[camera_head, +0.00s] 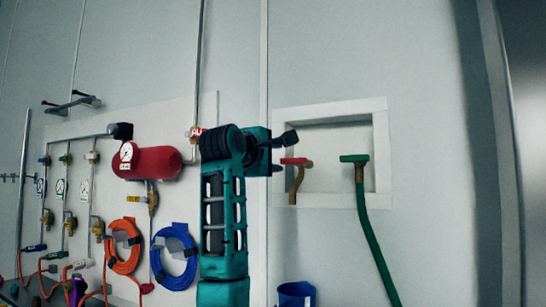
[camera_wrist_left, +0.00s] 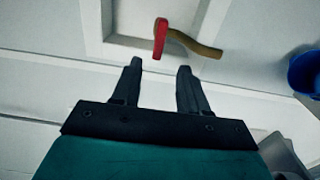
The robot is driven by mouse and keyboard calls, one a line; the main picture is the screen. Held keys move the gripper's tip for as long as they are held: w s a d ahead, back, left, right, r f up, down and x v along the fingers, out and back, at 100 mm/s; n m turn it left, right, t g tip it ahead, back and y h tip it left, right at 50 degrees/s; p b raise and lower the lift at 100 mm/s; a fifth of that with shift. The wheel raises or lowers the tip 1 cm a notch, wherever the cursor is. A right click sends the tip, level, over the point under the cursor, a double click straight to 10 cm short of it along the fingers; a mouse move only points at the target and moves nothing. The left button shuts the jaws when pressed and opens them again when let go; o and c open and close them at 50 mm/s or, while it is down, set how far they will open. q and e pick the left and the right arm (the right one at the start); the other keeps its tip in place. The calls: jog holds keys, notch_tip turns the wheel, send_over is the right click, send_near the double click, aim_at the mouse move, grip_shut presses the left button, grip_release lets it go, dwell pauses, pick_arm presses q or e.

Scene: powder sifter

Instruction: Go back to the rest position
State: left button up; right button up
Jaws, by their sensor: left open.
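My left gripper (camera_head: 288,139) is at the upper end of my teal arm, in the middle of the head view. Its dark fingers point right, just above and left of the red-handled tap (camera_head: 295,161). In the left wrist view the two fingers (camera_wrist_left: 160,67) stand apart with nothing between them. The red handle (camera_wrist_left: 160,38) with its brass spout (camera_wrist_left: 198,47) lies beyond the fingertips, apart from them. My right gripper does not show.
A green-handled tap (camera_head: 354,158) with a green hose (camera_head: 374,240) is in the wall recess (camera_head: 382,150). A blue bucket (camera_head: 297,294) stands low. Left are a red cylinder (camera_head: 158,162), an orange hose coil (camera_head: 124,246), a blue coil (camera_head: 175,256), gauges and pipes.

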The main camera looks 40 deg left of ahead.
pick_arm(q)
jog(key=shift+s, duration=0.15)
dwell(0.6)
